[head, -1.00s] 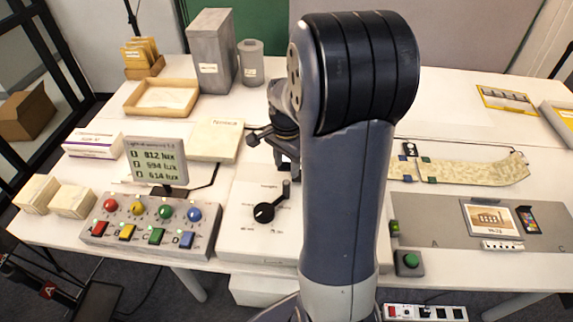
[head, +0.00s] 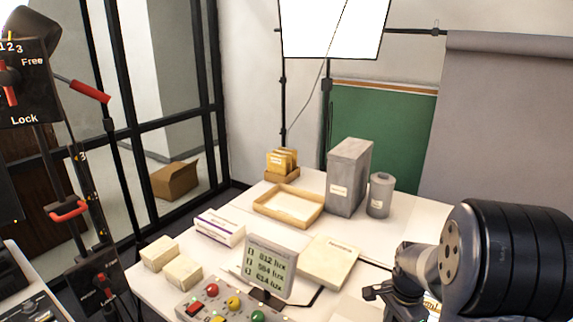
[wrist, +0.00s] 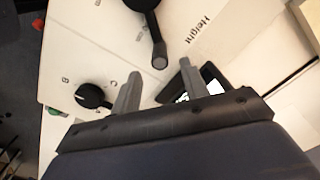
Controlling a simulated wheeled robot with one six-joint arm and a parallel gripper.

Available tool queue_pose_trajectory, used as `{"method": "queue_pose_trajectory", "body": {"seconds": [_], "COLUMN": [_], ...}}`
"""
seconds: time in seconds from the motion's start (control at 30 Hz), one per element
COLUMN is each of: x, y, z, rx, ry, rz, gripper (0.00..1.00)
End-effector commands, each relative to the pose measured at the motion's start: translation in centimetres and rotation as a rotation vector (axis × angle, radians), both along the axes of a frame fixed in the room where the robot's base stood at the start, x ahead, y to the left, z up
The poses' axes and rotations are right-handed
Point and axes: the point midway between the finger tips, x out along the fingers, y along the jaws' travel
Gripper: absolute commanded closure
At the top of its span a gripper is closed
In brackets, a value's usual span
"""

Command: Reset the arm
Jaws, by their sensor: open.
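My gripper (wrist: 160,85) is open in the wrist view, its two grey fingers apart with nothing between them. It is over a white panel (wrist: 75,45) that carries black lever knobs and the printed word "Height". One black lever (wrist: 152,30) lies just beyond the fingertips, and a black knob (wrist: 92,96) is left of the left finger. I cannot tell whether either is touched. In the head view my gripper (head: 378,293) is at the lower right beside my dark arm, partly cut off by the frame's bottom.
A light display (head: 270,265) stands behind a box of coloured buttons (head: 225,305). A wooden tray (head: 288,205), a tall grey box (head: 347,180), a grey canister (head: 380,195) and small cartons (head: 160,253) stand on the white table. A lock-lever stand (head: 70,150) is at left.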

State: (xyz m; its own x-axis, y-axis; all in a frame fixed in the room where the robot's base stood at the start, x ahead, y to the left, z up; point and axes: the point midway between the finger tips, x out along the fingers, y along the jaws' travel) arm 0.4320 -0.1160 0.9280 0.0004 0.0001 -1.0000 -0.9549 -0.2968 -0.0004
Motion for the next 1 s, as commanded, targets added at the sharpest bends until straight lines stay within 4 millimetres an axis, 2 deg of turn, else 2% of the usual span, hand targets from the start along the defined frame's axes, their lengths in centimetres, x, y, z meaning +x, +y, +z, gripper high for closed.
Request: {"method": "queue_pose_trajectory", "body": {"seconds": [0.2, 0.47, 0.63, 1.0], "x": [-0.1, -0.1, -1.1, -1.4], "y": [0.0, 0.0, -0.3, -0.3], "z": [-4.3, -7.7, -7.5, -7.6], "rx": [0.002, 0.001, 0.0, 0.001], "ry": [0.007, 0.003, 0.0, 0.001], "rz": [0.0, 0.0, -0.02, -0.025], "gripper": [0.57, 0.57, 0.57, 0.57]}}
